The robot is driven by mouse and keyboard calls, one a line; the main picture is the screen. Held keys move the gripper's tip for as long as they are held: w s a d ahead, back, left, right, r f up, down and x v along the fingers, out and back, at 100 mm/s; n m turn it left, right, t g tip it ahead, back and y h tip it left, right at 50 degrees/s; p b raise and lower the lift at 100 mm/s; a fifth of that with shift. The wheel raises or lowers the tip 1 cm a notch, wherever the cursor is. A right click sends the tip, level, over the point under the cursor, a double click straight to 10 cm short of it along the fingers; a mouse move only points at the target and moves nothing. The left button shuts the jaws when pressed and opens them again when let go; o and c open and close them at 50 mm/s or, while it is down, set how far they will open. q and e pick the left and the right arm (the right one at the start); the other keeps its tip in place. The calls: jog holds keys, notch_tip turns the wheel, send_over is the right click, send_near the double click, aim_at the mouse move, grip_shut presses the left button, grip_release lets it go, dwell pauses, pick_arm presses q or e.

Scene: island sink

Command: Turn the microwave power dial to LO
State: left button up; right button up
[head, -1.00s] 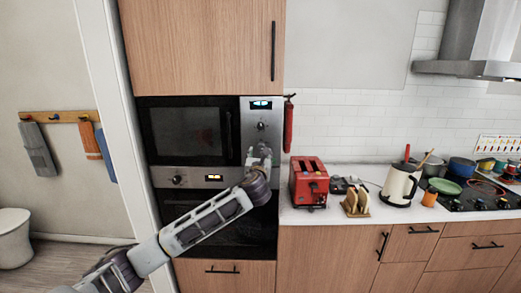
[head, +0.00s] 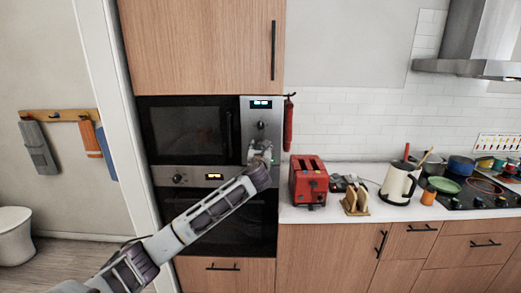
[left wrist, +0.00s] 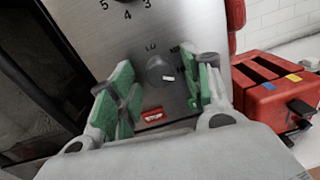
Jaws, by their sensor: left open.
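The microwave (head: 185,130) is built into the tall wooden cabinet, with a steel control panel (head: 249,112) on its right side. The power dial (left wrist: 158,68) is a small round grey knob with a white mark on its lower right. A "LO" label is printed above it to the left, and another label at its upper right is partly hidden. My left gripper (head: 260,150) is at the lower panel and covers this dial in the head view. In the left wrist view my left gripper (left wrist: 165,74) is open, its green-padded fingers either side of the dial, apart from it.
A numbered upper dial (head: 261,125) sits above, and a red button (left wrist: 153,114) below the power dial. An oven (head: 225,220) is underneath. A red toaster (head: 308,180) stands on the counter to the right, and a red extinguisher (head: 288,125) hangs beside the cabinet.

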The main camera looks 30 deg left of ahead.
jog(key=shift+d, duration=0.1)
pick_arm(q)
jog(key=c, duration=1)
jog(key=shift+c, duration=0.2)
pick_arm(e)
jog(key=shift+d, duration=0.25)
